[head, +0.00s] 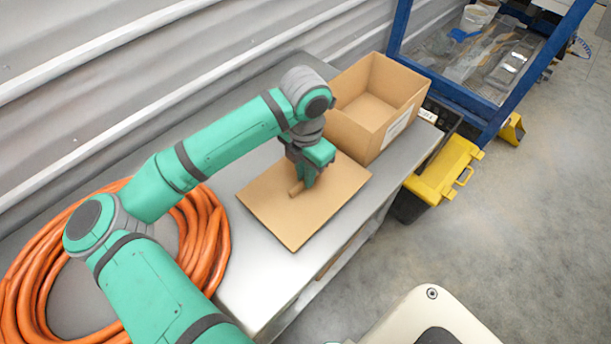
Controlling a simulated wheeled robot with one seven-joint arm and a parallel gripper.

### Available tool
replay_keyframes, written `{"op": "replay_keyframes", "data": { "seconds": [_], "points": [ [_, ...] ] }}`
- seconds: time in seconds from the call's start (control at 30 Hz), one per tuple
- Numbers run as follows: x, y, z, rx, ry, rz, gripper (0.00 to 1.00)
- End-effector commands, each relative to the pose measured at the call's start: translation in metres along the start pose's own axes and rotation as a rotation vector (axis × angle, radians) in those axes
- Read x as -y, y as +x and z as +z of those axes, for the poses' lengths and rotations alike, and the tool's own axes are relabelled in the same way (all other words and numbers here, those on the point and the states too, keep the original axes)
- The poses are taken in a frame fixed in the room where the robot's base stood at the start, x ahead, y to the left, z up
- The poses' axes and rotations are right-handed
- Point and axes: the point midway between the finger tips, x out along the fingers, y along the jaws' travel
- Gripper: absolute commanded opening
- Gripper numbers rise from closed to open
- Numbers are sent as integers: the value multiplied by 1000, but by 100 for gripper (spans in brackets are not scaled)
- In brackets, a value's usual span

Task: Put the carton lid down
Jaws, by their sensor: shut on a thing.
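The carton lid (270,213) is a flat, light brown panel with a small handle (296,188) on its top. It appears to lie flat on or just above the grey bench, left of the open carton (375,100); I cannot tell whether it touches the bench. My gripper (304,183) points down over the middle of the lid and is shut on its handle. The fingertips are partly hidden by the gripper body. The carton stands open at the top and looks empty from here.
A coiled orange hose (207,240) lies at the left end of the bench (262,285). A corrugated metal wall (120,60) runs behind.

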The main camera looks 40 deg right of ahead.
Motion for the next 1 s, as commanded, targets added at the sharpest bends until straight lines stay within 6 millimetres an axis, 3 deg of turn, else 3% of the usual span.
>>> {"op": "replay_keyframes", "data": {
  "seconds": [0.13,0.5,0.53,0.6,1.0],
  "points": [
    [0,11,0,1,1,0,0],
    [0,14,0,0,0,1,0],
    [0,14,0,1,0,1,19],
    [0,14,0,1,0,1,31],
    [0,6,0,0,1,2,31]
  ]
}}
